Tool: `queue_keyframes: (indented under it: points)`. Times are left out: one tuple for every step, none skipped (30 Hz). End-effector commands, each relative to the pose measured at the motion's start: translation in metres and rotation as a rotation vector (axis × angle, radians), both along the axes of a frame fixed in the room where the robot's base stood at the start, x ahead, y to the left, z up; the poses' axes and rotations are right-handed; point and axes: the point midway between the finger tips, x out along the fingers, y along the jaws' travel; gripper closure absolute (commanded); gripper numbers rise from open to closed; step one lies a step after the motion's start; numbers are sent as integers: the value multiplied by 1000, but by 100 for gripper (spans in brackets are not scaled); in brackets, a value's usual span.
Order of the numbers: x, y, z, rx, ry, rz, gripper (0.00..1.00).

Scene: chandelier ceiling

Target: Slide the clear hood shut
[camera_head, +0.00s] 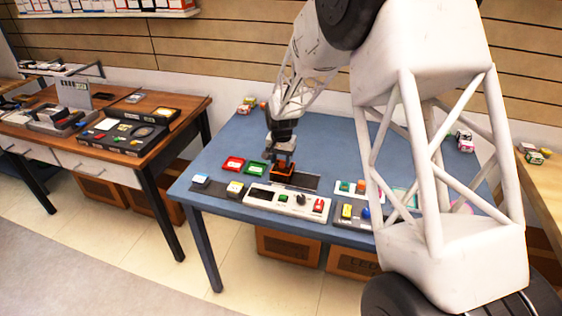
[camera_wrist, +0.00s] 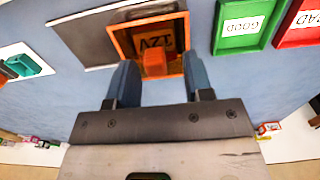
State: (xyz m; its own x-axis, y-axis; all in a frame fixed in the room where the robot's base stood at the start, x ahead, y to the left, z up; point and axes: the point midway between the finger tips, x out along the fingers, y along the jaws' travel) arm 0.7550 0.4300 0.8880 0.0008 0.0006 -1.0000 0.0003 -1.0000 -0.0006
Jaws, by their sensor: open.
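An orange open-topped box (camera_wrist: 122,42) with a dark, lettered inside sits on a dark plate (camera_wrist: 80,40) in the wrist view. An orange block (camera_wrist: 154,65) stands at the box's near side, between my fingers. I cannot tell whether the block is part of the hood. My gripper (camera_wrist: 160,72) is open, a finger on each side of the block; contact is unclear. In the head view my gripper (camera_head: 283,158) is low over the orange box (camera_head: 283,176), on the blue table. I cannot make out the clear hood's outline or position.
Green (camera_head: 256,167) and red (camera_head: 233,163) trays lie left of the box. A white control panel (camera_head: 265,207) with a knob and switches lies in front. Small blocks lie to the right, partly behind my arm. The back of the blue table (camera_head: 240,130) is largely clear.

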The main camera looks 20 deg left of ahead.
Motion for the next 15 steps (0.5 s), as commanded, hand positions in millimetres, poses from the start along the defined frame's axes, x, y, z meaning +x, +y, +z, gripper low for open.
queue_keyframes:
  points:
    - [0,0,6,1,-2,0,53]
    - [0,0,9,1,-2,0,53]
    - [0,0,13,1,-2,0,53]
    - [0,0,16,1,-1,0,53]
    - [0,0,20,1,-1,0,53]
    - [0,0,25,1,-1,0,53]
    - [0,0,29,1,-2,0,53]
    - [0,0,33,1,-2,0,53]
    - [0,0,39,1,-2,0,53]
    - [0,0,42,1,-1,0,53]
    - [0,0,46,1,-1,0,53]
    - [0,0,50,1,-1,0,53]
    - [0,1,53,1,-1,0,53]
    - [0,1,56,1,-1,0,53]
    - [0,1,60,1,-1,0,53]
